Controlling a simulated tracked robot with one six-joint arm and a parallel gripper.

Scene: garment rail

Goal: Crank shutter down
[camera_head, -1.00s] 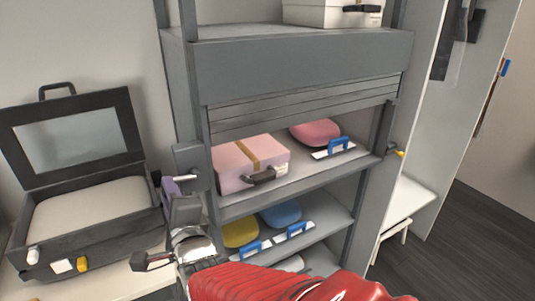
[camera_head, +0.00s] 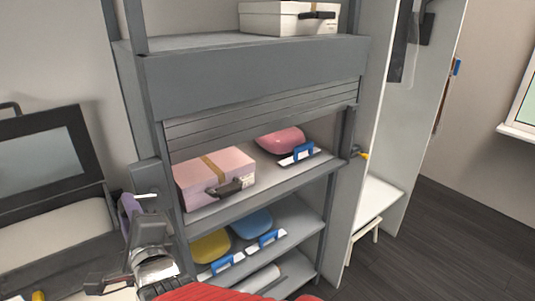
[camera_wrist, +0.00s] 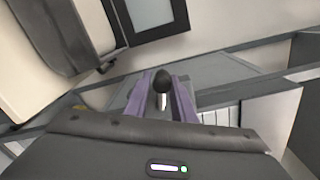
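The grey slatted shutter (camera_head: 255,115) hangs partly lowered below the cabinet's top panel. Its lower edge is above the pink box, and the middle compartment is open to view. The crank (camera_head: 146,196) is at the cabinet's left post, beside a grey plate. My gripper (camera_head: 133,205) is at this crank in the head view. In the wrist view, the purple fingers of my gripper (camera_wrist: 162,90) stand close on both sides of the crank's black knob (camera_wrist: 163,81), which fills the gap between them. A short metal shaft shows below the knob.
A pink box (camera_head: 214,176) and a pink bag (camera_head: 281,141) sit on the middle shelf. Yellow (camera_head: 210,246) and blue (camera_head: 252,223) bags lie below. An open dark case (camera_head: 45,155) stands close on the left.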

